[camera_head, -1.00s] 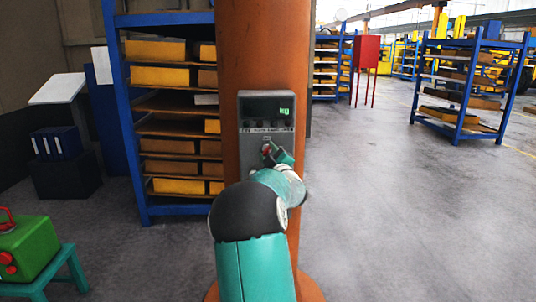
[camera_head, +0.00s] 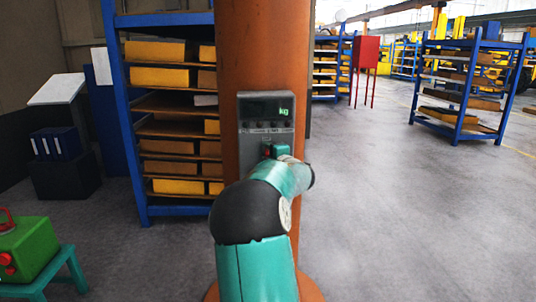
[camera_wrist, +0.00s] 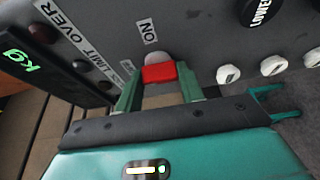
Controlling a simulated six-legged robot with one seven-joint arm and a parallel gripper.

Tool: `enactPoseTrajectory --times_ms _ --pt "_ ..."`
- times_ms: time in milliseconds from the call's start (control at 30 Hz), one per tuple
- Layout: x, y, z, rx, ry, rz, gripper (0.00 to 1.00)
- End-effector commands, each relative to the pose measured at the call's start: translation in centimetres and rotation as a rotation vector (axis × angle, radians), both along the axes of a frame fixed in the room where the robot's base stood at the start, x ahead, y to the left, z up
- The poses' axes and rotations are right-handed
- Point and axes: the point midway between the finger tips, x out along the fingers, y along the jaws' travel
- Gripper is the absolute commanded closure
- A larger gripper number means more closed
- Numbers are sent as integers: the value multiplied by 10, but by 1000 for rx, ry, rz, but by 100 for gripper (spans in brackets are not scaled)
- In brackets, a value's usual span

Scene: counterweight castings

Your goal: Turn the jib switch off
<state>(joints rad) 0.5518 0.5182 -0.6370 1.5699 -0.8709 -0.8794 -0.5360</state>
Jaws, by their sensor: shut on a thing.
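The grey control panel (camera_head: 265,112) is fixed to an orange column, with a lit display reading "kg". A red-capped switch (camera_wrist: 158,73) sits on the panel in the wrist view, beside a white "ON" label (camera_wrist: 147,31). My gripper (camera_wrist: 161,83) is shut on the red cap, one green finger on each side. In the head view my gripper (camera_head: 274,152) is at the panel's lower part and hides most of the switch. I cannot read a "jib" label or tell clearly which way the switch is thrown.
White-topped knobs (camera_wrist: 228,74) stand in a row to the right of the switch, and a black "LOWER" button (camera_wrist: 258,12) is above them. Indicator lamps beside "LIMIT" and "OVER" labels are at left. A blue shelf rack (camera_head: 128,110) stands behind the column. Open floor lies right.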

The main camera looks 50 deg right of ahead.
Motion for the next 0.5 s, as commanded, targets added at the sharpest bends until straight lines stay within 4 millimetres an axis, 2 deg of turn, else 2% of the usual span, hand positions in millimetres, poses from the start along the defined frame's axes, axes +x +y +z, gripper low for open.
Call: enactPoseTrajectory --times_ms 467,500 --pt "-1 -1 -1 -9 13 -2 85" --pt "-1 -1 -1 -9 13 -2 54"
